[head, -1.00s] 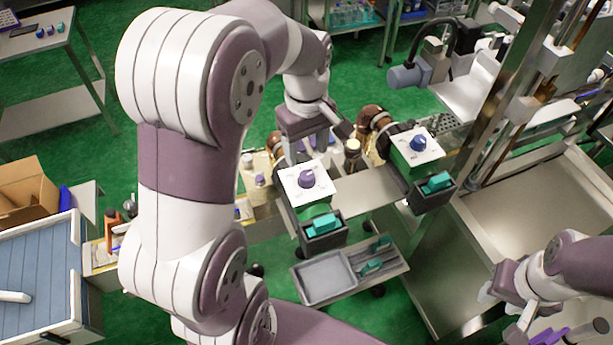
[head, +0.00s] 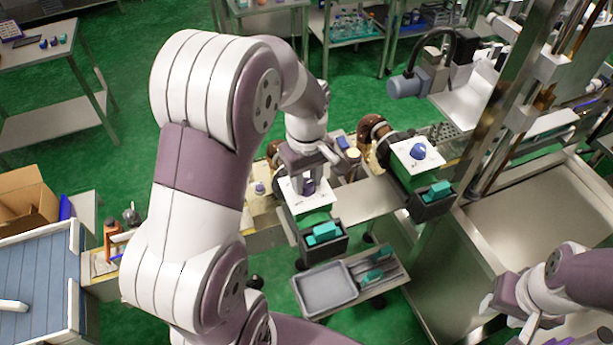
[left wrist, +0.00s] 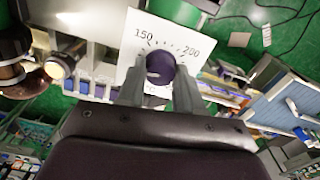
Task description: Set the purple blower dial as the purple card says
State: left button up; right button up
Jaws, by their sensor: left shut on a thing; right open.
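The purple dial (head: 308,186) sits on a white scale plate (head: 290,192) on top of the left green blower unit (head: 318,220). My left gripper (head: 307,190) reaches down onto it and is shut on the dial. In the left wrist view the dial (left wrist: 160,67) lies between the two fingertips (left wrist: 160,86). The plate (left wrist: 134,52) there reads 150 at left and 200 at right; the pointer cannot be made out. My right gripper (head: 503,318) is open and empty at the lower right. I cannot pick out a purple card.
A second unit with a blue dial (head: 418,151) stands to the right. Teal blocks (head: 324,233) sit in dark trays in front of both units. A grey tray cart (head: 325,288) is below. A steel frame (head: 490,150) rises at right.

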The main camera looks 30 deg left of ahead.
pick_arm(q)
jog(key=shift+m, duration=0.3)
jog(key=m, duration=1.1)
jog(key=shift+m, duration=0.4)
jog(key=m, duration=1.2)
jog(key=shift+d, duration=0.1)
jog(key=shift+m, duration=0.4)
jog(key=o, duration=1)
jog(key=shift+o, duration=0.2)
